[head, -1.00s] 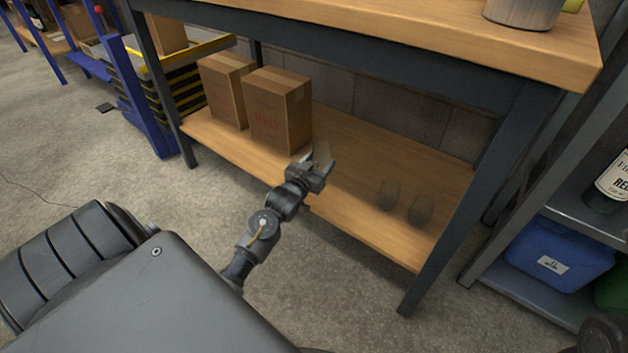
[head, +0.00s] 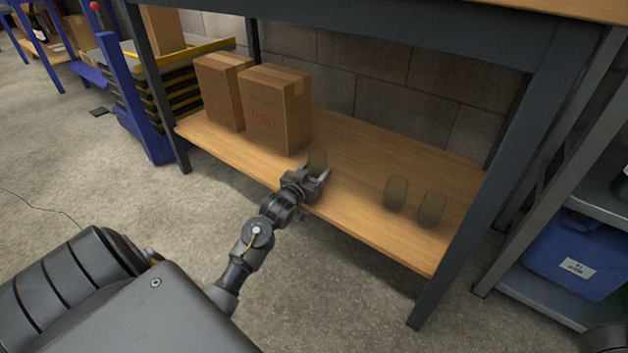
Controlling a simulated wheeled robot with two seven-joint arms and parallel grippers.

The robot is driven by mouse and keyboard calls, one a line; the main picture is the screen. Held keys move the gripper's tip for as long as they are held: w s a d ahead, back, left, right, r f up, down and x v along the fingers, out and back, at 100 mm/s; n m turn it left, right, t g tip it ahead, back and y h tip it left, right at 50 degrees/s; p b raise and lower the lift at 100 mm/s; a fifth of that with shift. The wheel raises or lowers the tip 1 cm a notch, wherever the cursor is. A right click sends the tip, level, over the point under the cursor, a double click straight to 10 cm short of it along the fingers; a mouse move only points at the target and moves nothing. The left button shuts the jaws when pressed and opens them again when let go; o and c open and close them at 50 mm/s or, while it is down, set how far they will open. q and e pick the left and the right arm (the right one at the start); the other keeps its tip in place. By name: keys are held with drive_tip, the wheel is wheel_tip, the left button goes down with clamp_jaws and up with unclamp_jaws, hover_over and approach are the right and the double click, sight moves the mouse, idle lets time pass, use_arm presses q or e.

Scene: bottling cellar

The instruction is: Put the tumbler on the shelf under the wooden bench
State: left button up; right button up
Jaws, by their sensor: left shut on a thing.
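The tumbler (head: 318,160) is a small, see-through glass. My left gripper (head: 317,176) is shut on it and holds it upright at the front edge of the low wooden shelf (head: 355,215). My gripper hides its lower part, and I cannot tell whether it touches the shelf. The shelf lies under the wooden bench, whose dark metal frame (head: 450,40) stands above it. My right gripper is not in view.
Two cardboard boxes (head: 275,110) (head: 222,92) stand on the shelf's left part. Two similar glasses (head: 396,193) (head: 432,207) stand to the right. The shelf between boxes and glasses is bare. A dark bench leg (head: 470,230) bounds the right; a blue container (head: 572,255) lies beyond.

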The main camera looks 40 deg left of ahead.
use_arm(q)
drive_tip(key=shift+r, duration=0.15)
drive_tip(key=o, duration=1.1)
drive_tip(key=shift+f, duration=0.2)
drive_tip(key=shift+c, duration=0.2)
